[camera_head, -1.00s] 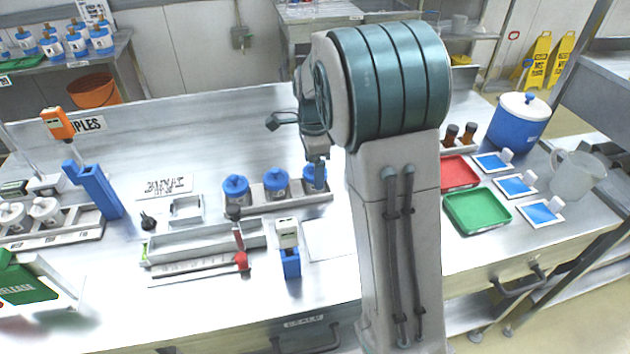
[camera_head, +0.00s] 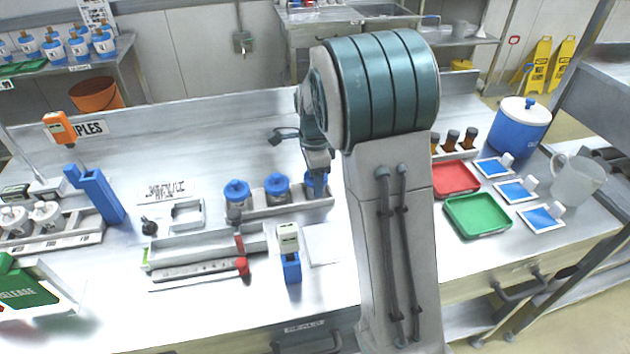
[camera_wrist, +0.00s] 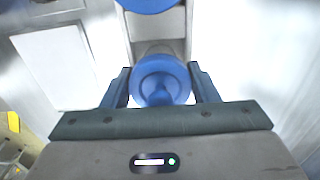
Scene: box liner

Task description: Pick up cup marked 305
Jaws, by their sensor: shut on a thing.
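Several white cups with blue lids stand in a row in a grey rack (camera_head: 262,210) on the bench. The left cup (camera_head: 237,195) and the middle cup (camera_head: 277,188) stand free. My gripper (camera_head: 316,172) is down at the right-hand cup (camera_head: 317,186), at the rack's right end. In the wrist view, my gripper (camera_wrist: 160,88) has a finger on each side of this cup's round blue lid (camera_wrist: 160,78) and is shut on it. The cup's body is hidden below its lid there. I cannot read any number on the cups.
A blue-and-white device (camera_head: 290,255) and a white sheet (camera_head: 322,244) lie in front of the rack. A long grey tray (camera_head: 205,248) is to the left. Red (camera_head: 455,180) and green (camera_head: 478,216) trays are to the right.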

